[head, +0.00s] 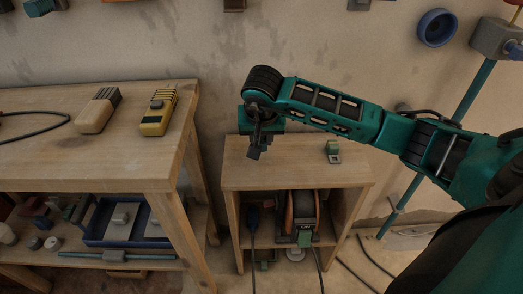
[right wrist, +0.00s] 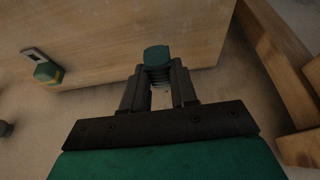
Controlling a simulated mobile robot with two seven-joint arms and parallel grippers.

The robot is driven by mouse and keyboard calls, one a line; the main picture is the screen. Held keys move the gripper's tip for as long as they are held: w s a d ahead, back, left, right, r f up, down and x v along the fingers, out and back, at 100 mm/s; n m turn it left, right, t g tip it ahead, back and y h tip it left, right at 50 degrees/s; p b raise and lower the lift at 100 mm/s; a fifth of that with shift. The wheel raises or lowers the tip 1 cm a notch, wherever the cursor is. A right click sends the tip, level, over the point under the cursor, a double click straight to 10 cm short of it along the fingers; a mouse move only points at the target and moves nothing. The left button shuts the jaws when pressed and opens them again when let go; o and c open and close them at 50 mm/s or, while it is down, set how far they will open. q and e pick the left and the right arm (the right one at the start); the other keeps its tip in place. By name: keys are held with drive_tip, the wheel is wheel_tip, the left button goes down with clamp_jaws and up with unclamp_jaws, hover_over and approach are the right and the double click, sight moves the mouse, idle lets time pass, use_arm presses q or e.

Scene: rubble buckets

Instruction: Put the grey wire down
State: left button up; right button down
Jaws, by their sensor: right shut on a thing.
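My right gripper (head: 256,146) is over the left part of the top of the small wooden cabinet (head: 290,176), pointing down. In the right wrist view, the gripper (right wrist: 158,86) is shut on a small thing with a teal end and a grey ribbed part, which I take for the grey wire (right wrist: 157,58). The fingers hide part of it. In the head view I cannot make out the held thing clearly, nor whether it touches the cabinet top. My left gripper is not in view.
A small green and grey item (head: 333,152) sits on the cabinet top to the right; the wood between is bare. The workbench (head: 60,165) at left holds a beige-and-dark device (head: 98,112) and a yellow device (head: 158,112). The cabinet shelf holds an orange and dark machine (head: 302,212).

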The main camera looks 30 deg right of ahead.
wheel_tip(320, 180, down, 4)
drive_tip(key=shift+b, duration=0.55)
drive_tip(key=shift+f, duration=0.25)
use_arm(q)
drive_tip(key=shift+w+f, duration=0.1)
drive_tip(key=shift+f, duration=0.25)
use_arm(e)
drive_tip(key=c, duration=0.9)
unclamp_jaws()
drive_tip(key=shift+r, duration=0.1)
drive_tip(key=shift+r, duration=0.25)
use_arm(q)
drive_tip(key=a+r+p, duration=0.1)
drive_tip(key=p, duration=0.2)
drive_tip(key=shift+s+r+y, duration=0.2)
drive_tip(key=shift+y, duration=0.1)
use_arm(e)
drive_tip(key=v, duration=1.2)
